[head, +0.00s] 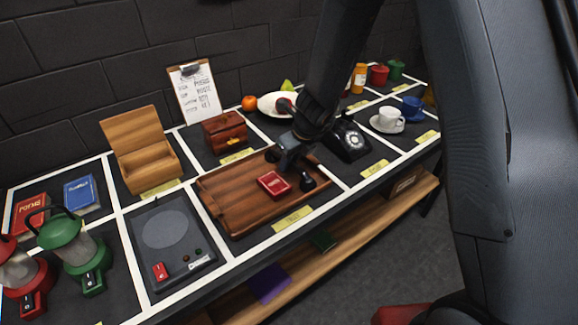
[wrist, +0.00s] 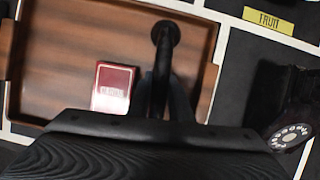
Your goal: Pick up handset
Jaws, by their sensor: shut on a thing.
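The black handset (wrist: 161,66) is held between the fingers of my gripper (wrist: 165,97), which is shut on it. In the wrist view its round far end points up the picture, and its near part is hidden by my gripper. In the head view the handset (head: 308,182) shows over the right part of the wooden tray, with my gripper (head: 290,150) at it. I cannot tell how high it is above the tray. The black rotary telephone (head: 350,140) stands to the right of the tray, its cradle bare. Its dial also shows in the wrist view (wrist: 289,138).
The wooden tray (head: 225,205) holds a red card box (head: 273,183). A wooden chest (head: 224,132) and a fruit plate (head: 274,104) stand behind. A white cup on a saucer (head: 389,120) is right of the telephone. A grey device (head: 168,245) lies left of the tray.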

